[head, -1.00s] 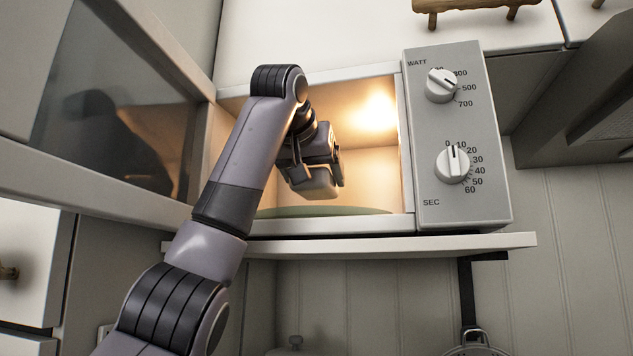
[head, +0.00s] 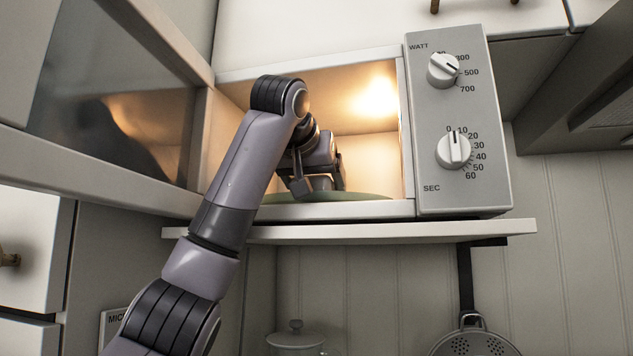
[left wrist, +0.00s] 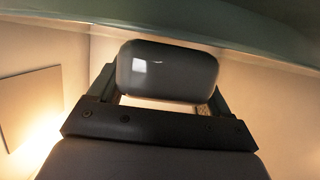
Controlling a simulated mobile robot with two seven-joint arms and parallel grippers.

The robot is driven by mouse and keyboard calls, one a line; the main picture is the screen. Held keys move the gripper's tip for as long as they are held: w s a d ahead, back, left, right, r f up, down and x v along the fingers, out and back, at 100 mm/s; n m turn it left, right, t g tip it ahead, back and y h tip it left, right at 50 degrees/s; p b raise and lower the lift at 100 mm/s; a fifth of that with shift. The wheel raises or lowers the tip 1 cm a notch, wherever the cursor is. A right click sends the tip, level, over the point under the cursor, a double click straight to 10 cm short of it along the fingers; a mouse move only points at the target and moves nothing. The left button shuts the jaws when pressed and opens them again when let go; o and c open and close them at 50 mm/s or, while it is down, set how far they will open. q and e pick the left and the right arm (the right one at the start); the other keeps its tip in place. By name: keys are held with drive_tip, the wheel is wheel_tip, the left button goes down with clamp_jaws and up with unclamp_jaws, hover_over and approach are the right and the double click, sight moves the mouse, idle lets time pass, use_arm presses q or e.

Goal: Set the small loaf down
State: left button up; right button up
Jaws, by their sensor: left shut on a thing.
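The small loaf (left wrist: 167,70) is a smooth grey rounded block. In the left wrist view it sits between the two fingers of my left gripper (left wrist: 165,88), which is shut on it. In the head view my left gripper (head: 318,178) is inside the open, lit microwave (head: 407,208), low over the green turntable plate (head: 368,197). The loaf (head: 319,184) shows only in part below the gripper, close to the plate. I cannot tell whether it touches. The plate's edge also shows in the left wrist view (left wrist: 240,22). My right gripper is not in view.
The microwave door (head: 115,90) stands open at the left. The control panel (head: 462,190) with two dials is at the right. A shelf (head: 400,232) runs below the microwave. A strainer (head: 475,340) hangs lower right, and a lidded jar (head: 296,338) stands underneath.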

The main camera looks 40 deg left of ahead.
use_arm(q)
drive_tip(key=shift+f, duration=0.2)
drive_tip(key=o, duration=1.1)
drive_tip(key=shift+r, duration=0.1)
drive_tip(key=shift+s+r, duration=0.1)
drive_tip(key=shift+r, duration=0.15)
drive_tip(key=b+v, duration=0.1)
drive_tip(key=v, duration=0.5)
drive_tip(key=b+v, duration=0.1)
drive_tip(key=v, duration=0.3)
drive_tip(key=shift+s+d+f+b, duration=0.1)
drive_tip(key=shift+f+b, duration=0.15)
drive_tip(key=shift+b, duration=0.1)
drive_tip(key=shift+b+v, duration=0.4)
drive_tip(key=shift+v, duration=0.5)
drive_tip(key=shift+r, duration=0.1)
